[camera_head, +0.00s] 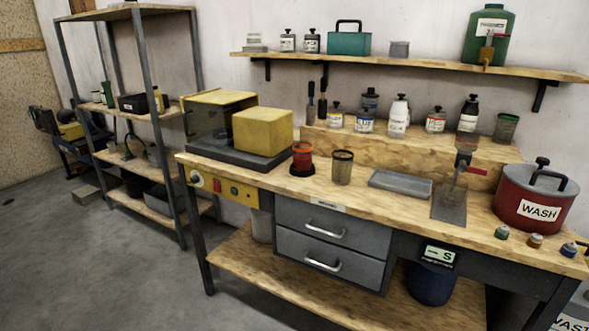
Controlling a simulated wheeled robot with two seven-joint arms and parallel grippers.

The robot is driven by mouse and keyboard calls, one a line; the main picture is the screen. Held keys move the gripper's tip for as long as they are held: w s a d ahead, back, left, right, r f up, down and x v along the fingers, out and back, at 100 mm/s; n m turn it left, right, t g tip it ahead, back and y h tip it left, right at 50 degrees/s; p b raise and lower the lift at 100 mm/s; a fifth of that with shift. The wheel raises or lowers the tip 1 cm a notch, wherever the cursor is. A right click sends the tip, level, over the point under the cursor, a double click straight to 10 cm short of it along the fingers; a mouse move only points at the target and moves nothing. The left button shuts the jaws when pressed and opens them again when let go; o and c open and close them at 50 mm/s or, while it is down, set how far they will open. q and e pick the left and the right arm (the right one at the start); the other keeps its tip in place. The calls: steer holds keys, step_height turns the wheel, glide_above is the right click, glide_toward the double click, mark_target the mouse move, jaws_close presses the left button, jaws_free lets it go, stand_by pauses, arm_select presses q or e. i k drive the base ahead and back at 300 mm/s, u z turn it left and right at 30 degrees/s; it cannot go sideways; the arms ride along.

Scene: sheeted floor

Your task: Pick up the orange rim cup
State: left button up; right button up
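A cup with an orange-red rim (302,158) stands upright on the wooden workbench, left of the middle of the view. Its body looks reddish with a dark lower part. A third cup with a dark green rim (505,129) stands farther right on the raised wooden step. Neither of my grippers is in view.
A yellow box machine (263,132) stands close left of the orange-red cup. A grey tray (400,184), a metal fixture (452,190) and a red WASH pot (535,199) are to the right. The bench (325,193) is clear in front of the cups.

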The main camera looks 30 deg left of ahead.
mark_target(303, 152)
steer(key=u, duration=1.25)
steer(key=i, duration=1.75)
steer(key=z, duration=0.1)
